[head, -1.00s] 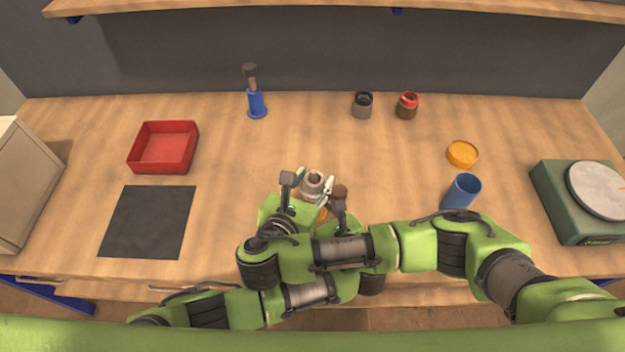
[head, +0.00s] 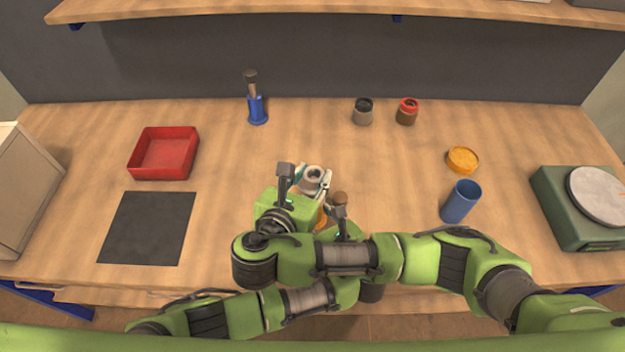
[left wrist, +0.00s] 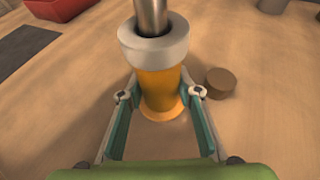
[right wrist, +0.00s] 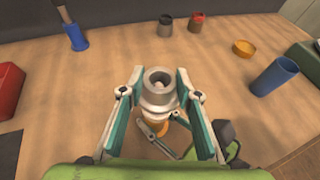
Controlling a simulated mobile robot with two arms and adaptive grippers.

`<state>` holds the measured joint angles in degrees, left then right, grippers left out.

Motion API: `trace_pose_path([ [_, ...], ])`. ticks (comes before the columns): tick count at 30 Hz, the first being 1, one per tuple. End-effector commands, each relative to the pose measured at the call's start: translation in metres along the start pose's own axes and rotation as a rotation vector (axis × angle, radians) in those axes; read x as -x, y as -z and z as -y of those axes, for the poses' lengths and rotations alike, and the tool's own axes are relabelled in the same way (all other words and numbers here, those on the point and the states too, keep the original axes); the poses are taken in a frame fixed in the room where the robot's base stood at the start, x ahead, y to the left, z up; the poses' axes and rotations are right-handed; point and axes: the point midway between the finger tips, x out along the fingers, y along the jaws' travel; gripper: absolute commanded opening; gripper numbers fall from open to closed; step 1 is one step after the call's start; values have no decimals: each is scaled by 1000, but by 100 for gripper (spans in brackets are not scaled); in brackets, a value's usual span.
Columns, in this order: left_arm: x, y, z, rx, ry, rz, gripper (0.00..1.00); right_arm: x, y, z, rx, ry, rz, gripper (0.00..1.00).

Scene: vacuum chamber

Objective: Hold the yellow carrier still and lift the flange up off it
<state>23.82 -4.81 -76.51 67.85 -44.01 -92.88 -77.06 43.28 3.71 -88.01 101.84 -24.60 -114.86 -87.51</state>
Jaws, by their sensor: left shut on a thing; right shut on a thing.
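The yellow carrier (left wrist: 160,90) stands upright on the table between the fingers of my left gripper (left wrist: 160,95), which is shut on it. A little of the carrier shows in the right wrist view (right wrist: 181,121). The flange, a pale ring with a steel tube (left wrist: 152,42), is straight above the carrier; I cannot tell whether a gap separates them. My right gripper (right wrist: 160,80) is shut on the flange (right wrist: 158,97). In the head view the flange (head: 313,176) shows between the right fingers, and my arms hide most of the carrier and left gripper.
A brown puck (left wrist: 220,82) lies close beside the carrier. A blue cup (head: 461,203), an orange dish (head: 463,160) and two jars stand to the right. A red tray (head: 163,155) and black mat (head: 148,228) lie left.

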Motion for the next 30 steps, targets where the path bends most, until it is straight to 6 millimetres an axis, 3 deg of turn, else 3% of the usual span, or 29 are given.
trace_pose_path([
  [18, 0, 0, 0, -1, 0, 0, 12, 14, -35, 1, -3, 3, 2, 6],
  [29, 0, 0, 0, 0, 0, 0, 12, 15, -39, 2, -1, 4, 3, 6],
  [30, 0, 0, 0, 0, 0, 0, 40, 15, -39, 2, -1, 4, 3, 6],
])
